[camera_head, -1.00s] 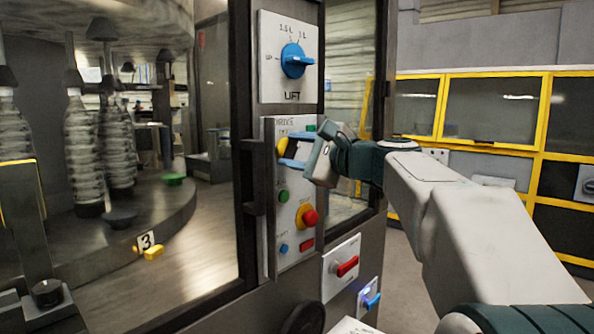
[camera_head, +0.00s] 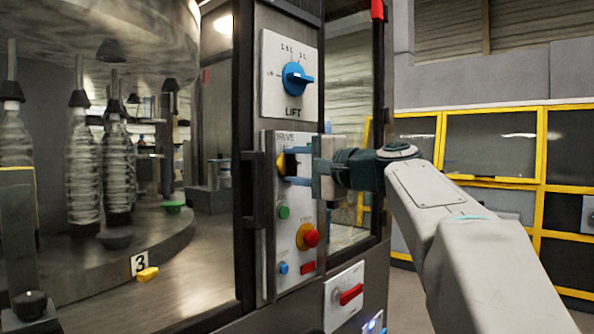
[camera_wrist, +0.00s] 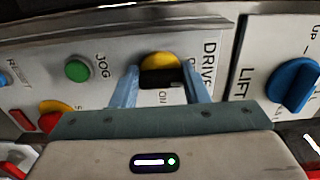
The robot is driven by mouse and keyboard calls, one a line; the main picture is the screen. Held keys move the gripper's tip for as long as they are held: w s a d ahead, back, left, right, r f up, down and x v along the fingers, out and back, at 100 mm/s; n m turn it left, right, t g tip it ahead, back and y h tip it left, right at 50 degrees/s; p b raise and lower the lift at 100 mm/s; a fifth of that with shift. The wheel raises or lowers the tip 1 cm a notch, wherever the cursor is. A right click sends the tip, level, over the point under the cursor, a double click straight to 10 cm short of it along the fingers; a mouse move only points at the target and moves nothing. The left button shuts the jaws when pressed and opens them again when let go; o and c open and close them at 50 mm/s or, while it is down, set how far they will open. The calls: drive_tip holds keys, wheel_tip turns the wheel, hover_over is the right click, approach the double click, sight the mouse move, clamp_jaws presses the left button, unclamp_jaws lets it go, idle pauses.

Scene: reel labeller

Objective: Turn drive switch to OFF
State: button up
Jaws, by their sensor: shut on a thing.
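The drive switch (camera_head: 280,161) is a yellow disc with a black handle on the white panel (camera_head: 270,230), under the word DRIVE. In the wrist view the switch (camera_wrist: 162,60) sits between the two blue fingers, with DRIVE lettering to its right and a small partly covered label below. My gripper (camera_head: 290,165) reaches in from the right and is shut on the switch handle, one finger on each side. In the wrist view my gripper (camera_wrist: 160,72) hides part of the panel. Which position the handle points to cannot be read clearly.
A blue LIFT knob (camera_head: 296,79) is on the plate above. Below the switch are a green JOG button (camera_head: 284,212), a red stop button (camera_head: 310,238) on yellow, and a blue button (camera_head: 283,268). A red-handled switch (camera_head: 350,294) is lower right. A dark door handle (camera_head: 250,190) stands close left.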

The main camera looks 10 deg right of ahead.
drive_tip(key=shift+d, duration=0.1)
drive_tip(key=o, duration=1)
drive_tip(key=v, duration=1.3)
drive_tip(key=shift+s+d, duration=0.25)
drive_tip(key=shift+s, duration=0.05)
